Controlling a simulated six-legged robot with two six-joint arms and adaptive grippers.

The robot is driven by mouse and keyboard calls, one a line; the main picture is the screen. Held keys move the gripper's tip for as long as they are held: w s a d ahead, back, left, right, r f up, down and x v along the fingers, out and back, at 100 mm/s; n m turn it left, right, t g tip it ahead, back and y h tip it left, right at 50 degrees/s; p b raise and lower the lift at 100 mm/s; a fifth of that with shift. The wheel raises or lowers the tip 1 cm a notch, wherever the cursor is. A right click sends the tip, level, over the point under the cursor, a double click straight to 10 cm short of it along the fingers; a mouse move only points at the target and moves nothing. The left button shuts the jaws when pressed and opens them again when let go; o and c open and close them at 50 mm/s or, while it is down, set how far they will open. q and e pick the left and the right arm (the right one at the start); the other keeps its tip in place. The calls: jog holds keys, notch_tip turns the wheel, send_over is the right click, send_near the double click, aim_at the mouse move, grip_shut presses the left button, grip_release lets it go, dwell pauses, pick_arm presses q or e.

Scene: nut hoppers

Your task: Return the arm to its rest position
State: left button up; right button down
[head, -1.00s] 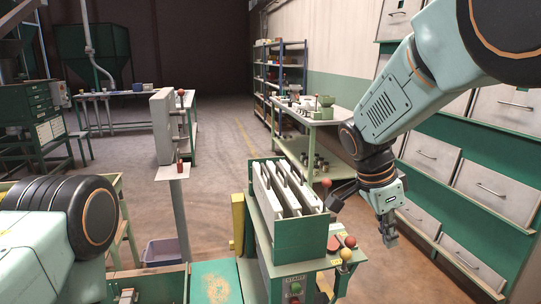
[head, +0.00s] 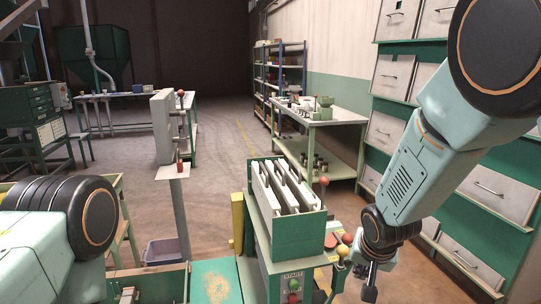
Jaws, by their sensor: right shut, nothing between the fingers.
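My right gripper (head: 369,293) hangs at the end of my right arm, at the lower right of the head view. It points down, shut and empty, close to the bottom edge of the picture. It is just right of the green machine's lever with its yellow knob (head: 343,250). My left arm shows at the lower left, but its gripper is outside the picture.
A green machine (head: 297,240) with white slotted plates, a red-knobbed lever (head: 324,182) and START buttons (head: 294,284) stands at centre front. Grey drawers (head: 500,190) line the right wall. A bench (head: 330,120) stands behind. Open floor (head: 225,130) lies at centre back.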

jog(key=s+f+n, duration=0.4)
jog(key=s+f, duration=0.7)
jog(key=f, duration=0.1)
jog(key=s+d+f+g, duration=0.1)
jog(key=s+f, duration=0.2)
jog(key=s, duration=0.5)
jog(key=s+f+g, duration=0.2)
jog(key=s+f, duration=0.1)
jog(key=s, duration=0.6)
jog(key=s+d+f+g, duration=0.1)
jog(key=s+f, duration=0.3)
jog(key=s, duration=0.5)
jog(key=shift+s+d+g+y+b, duration=0.25)
jog(key=shift+g+y+b, duration=0.2)
jog(key=shift+g, duration=0.25)
